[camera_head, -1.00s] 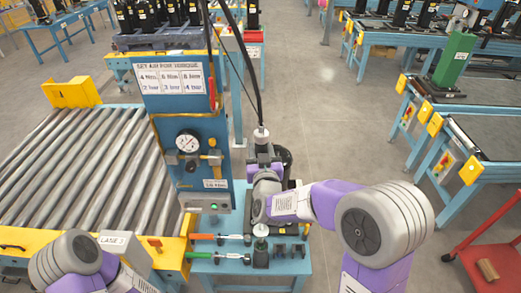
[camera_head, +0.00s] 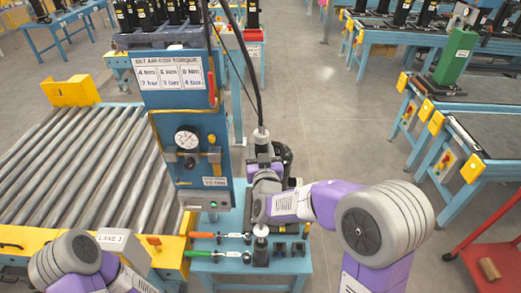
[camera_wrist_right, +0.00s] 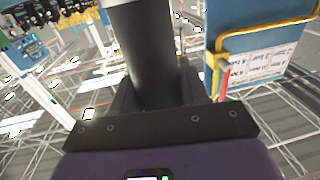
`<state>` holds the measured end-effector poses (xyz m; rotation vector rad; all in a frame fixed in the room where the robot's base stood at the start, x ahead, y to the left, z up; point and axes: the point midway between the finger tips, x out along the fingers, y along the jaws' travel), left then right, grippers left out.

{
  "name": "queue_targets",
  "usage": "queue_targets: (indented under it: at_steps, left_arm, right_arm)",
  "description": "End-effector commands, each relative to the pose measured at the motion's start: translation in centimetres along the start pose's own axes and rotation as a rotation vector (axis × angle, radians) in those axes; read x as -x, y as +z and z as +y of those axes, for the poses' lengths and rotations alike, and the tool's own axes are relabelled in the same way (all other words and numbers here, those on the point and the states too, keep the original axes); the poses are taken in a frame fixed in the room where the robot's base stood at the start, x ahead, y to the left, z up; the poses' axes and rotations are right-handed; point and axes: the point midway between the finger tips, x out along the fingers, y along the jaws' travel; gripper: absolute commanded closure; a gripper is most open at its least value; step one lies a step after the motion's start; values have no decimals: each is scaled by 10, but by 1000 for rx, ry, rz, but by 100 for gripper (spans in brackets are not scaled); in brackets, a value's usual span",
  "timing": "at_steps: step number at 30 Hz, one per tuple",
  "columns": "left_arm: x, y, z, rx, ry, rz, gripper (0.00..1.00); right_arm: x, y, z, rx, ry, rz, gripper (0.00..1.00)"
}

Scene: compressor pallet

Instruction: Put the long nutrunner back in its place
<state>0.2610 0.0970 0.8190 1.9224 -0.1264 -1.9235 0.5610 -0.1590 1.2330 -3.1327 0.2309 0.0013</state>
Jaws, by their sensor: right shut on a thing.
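The nutrunner is a dark upright cylinder with a pale top (camera_head: 261,134), hanging under a black cable beside the blue panel. My right gripper (camera_head: 264,168) is shut around it, above the far part of the small blue table. In the right wrist view the dark cylinder (camera_wrist_right: 143,55) stands between the fingers. Its lower end is hidden behind my wrist and arm. A black stand with a pale round top (camera_head: 261,232) is on the table, nearer me. My left arm shows at the lower left, but its gripper is out of view.
The blue panel (camera_head: 180,115) with gauge stands left of the nutrunner, next to the roller conveyor (camera_head: 75,165).

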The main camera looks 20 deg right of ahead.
Motion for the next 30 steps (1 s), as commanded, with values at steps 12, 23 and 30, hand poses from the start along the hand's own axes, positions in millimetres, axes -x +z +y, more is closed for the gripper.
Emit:
queue_targets:
  at_steps: [12,23,30]
  left_arm:
    - [-7,0,-3,0,0,0,100]
    - [-13,-1,-5,0,0,0,100]
    - [-16,-1,-6,0,0,0,100]
  right_arm:
    - [0,5,0,-2,2,7,100]
    - [0,11,0,-2,2,7,100]
    - [0,15,0,-2,2,7,100]
